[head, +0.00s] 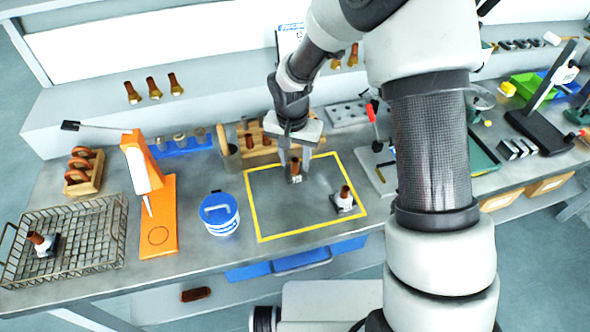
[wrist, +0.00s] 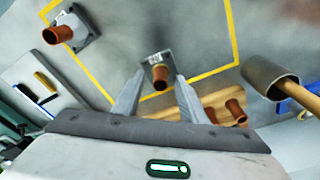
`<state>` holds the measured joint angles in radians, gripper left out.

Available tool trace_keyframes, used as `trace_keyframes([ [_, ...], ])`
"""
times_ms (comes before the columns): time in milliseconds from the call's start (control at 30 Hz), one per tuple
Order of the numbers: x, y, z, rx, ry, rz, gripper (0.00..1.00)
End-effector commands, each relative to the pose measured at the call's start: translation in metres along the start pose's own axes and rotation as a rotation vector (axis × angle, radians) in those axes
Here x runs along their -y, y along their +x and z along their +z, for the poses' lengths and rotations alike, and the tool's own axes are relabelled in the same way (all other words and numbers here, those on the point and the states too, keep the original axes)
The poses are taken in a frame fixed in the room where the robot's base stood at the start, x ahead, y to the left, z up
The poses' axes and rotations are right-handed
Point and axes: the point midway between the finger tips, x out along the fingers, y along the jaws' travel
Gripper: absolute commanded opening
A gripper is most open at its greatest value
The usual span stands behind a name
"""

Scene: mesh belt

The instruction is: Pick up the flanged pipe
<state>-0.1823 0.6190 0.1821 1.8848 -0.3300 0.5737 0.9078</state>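One flanged pipe (head: 295,170), a copper-brown tube on a grey square flange, stands inside the yellow-outlined area (head: 262,238) of the bench. My gripper (head: 295,165) is above it, pointing down. In the wrist view the same pipe (wrist: 160,78) shows between my open fingers (wrist: 160,82), with a gap on each side. A second flanged pipe (head: 344,198) stands at the right of the outlined area; it shows at the upper left of the wrist view (wrist: 62,34). A third flanged pipe (head: 41,243) is in the wire basket at the far left.
The wire basket (head: 100,225), an orange stand (head: 160,215) and a blue-white tub (head: 219,214) are to the left. A wooden rack (head: 262,150) and a grey cylindrical cup (wrist: 268,75) are close behind my gripper. A red-handled tool (head: 372,115) is on the right.

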Motion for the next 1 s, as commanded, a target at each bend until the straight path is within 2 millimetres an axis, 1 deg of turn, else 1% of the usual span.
trace_keyframes([
  [33,0.0003,0.0066,0.0005,0.001,0.000,0.001,0.39],
  [100,0.0005,0.0113,0.0001,0.000,-0.001,0.000,0.39],
  [367,0.0006,0.0133,-0.0001,-0.001,-0.001,-0.001,0.39],
  [500,0.0007,0.0132,-0.0001,-0.001,-0.001,-0.001,0.15],
  [600,0.0007,0.0131,-0.0001,-0.001,-0.001,-0.001,0.00],
  [900,0.0011,0.0119,-0.0008,-0.003,-0.001,-0.002,0.00],
  [1000,0.0015,0.0061,-0.0021,-0.005,0.000,-0.003,0.00],
])
